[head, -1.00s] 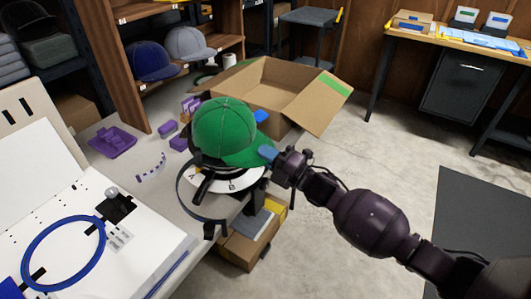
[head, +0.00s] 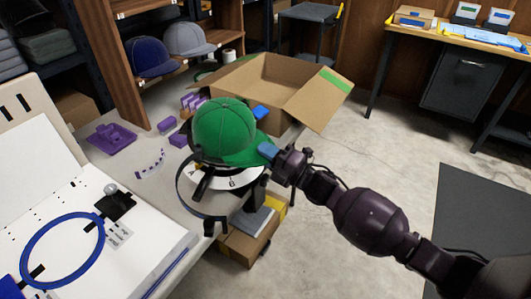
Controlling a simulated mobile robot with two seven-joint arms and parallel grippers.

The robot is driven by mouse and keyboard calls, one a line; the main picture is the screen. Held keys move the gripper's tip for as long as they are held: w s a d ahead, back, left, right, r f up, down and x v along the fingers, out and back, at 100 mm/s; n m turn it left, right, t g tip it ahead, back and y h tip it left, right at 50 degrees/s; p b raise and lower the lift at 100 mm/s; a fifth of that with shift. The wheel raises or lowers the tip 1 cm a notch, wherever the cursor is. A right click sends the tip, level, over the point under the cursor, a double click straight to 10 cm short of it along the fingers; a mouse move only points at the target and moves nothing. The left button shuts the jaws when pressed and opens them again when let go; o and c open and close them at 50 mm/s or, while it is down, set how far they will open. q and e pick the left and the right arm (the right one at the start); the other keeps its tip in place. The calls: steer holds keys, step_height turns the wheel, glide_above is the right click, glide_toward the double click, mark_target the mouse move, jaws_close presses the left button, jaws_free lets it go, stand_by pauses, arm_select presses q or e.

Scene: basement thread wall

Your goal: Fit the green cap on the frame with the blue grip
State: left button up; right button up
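The green cap (head: 224,128) sits over a round black frame (head: 203,180) at the edge of the grey table. Its crown is up and its brim points right, toward my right arm. A white lettered ring (head: 228,181) shows below the cap. My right gripper (head: 268,151) has blue fingertips at the brim's right edge and appears shut on it. A small blue piece (head: 260,112) shows behind the cap, near the box; I cannot tell whether it is the frame's grip. The cap hides most of the frame's top. My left gripper is not in view.
An open cardboard box (head: 270,80) stands behind the cap. Purple parts, including a tray (head: 112,139), lie on the table. A white machine bed with a blue hoop (head: 63,249) is at left. Another carton (head: 248,245) is below the table edge.

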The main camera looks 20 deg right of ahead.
steer(key=o, duration=0.4)
steer(key=shift+c, duration=0.2)
steer(key=p+v, duration=0.1)
steer(key=v, duration=1)
steer(key=shift+w, duration=0.1)
